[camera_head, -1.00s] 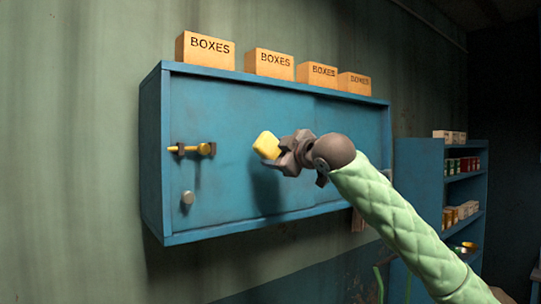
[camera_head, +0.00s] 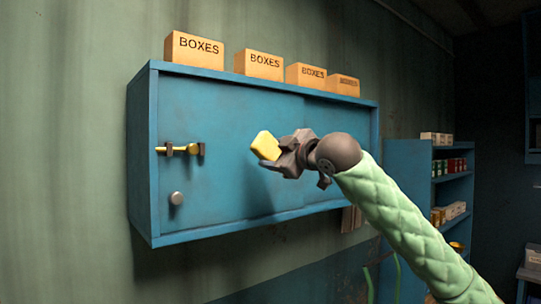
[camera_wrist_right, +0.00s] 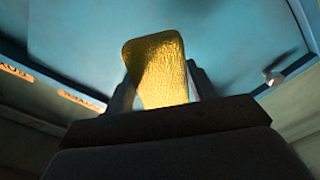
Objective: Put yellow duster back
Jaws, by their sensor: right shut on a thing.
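The yellow duster (camera_head: 265,144) is a small yellow block held out in front of the blue wall cabinet (camera_head: 225,121). My right gripper (camera_head: 284,154) is shut on it. In the right wrist view the duster (camera_wrist_right: 157,70) stands between the two fingers, with the blue cabinet face behind it. The cabinet doors are closed, with a yellow-handled latch (camera_head: 178,149) and a round knob (camera_head: 176,198) at the left. My left gripper is not in view.
Several cardboard boxes (camera_head: 194,51) marked BOXES stand on top of the cabinet. A blue shelf unit (camera_head: 411,158) with small goods stands at the right. The wall left of the cabinet is bare.

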